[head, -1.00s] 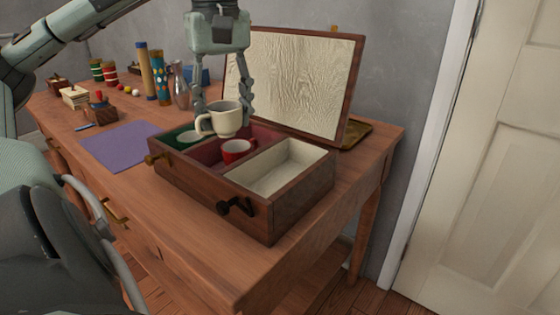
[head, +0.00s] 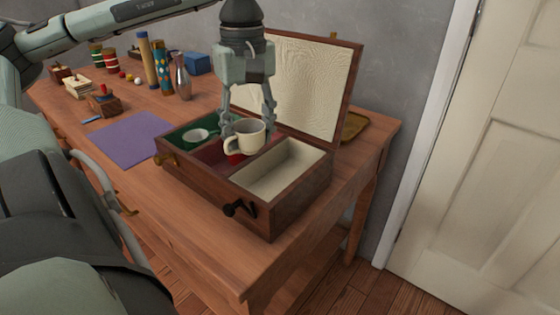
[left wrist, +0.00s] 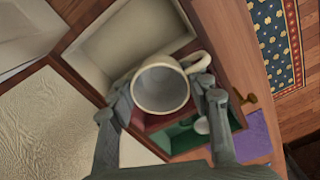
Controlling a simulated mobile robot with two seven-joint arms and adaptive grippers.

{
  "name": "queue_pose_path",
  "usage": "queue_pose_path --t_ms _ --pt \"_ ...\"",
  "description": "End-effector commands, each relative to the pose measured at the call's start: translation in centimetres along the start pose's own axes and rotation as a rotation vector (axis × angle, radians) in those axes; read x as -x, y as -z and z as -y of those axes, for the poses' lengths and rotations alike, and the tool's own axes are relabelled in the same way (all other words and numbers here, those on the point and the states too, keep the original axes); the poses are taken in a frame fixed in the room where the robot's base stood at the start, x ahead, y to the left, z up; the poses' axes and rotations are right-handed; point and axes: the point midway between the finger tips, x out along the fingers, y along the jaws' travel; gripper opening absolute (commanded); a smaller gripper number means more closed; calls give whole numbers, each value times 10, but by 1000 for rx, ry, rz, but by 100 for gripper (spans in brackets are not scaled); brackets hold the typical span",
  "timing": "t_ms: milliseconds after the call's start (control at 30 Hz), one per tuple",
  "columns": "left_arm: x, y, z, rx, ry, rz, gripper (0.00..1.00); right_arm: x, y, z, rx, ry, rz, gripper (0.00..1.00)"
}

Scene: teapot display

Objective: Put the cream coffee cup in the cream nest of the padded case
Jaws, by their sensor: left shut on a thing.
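The cream coffee cup (head: 247,137) is held upright by my left gripper (head: 250,125) above the red middle nest of the padded case (head: 222,186). The left wrist view shows the cup (left wrist: 160,90) between the two fingers (left wrist: 165,100), its handle toward the upper right. The cream nest (head: 275,172) is empty, on the case's right side; it also shows in the left wrist view (left wrist: 130,40). A pale cup (head: 196,135) sits in the green nest (head: 184,143). My right gripper is not in view.
The case's lid (head: 300,85) stands open at the back. A purple mat (head: 130,138) lies left of the case. A metal vase (head: 181,78), tall cylinders and small items stand farther back left. The table's front edge is close to the case.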

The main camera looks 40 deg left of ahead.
Motion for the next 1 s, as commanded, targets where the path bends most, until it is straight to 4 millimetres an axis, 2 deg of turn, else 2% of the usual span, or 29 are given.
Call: queue_pose_path --t_ms 100,400,533,800,1000 --pt "-10 -9 -10 -2 11 -3 18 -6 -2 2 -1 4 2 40" --pt "-31 -32 -38 -2 5 -1 18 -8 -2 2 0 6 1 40" --pt "-37 -36 -42 -2 2 3 18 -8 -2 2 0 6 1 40" --pt "-71 -36 -41 -1 2 4 18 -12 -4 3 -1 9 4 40" --pt "-73 -36 -42 -1 -1 2 18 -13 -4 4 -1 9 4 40"
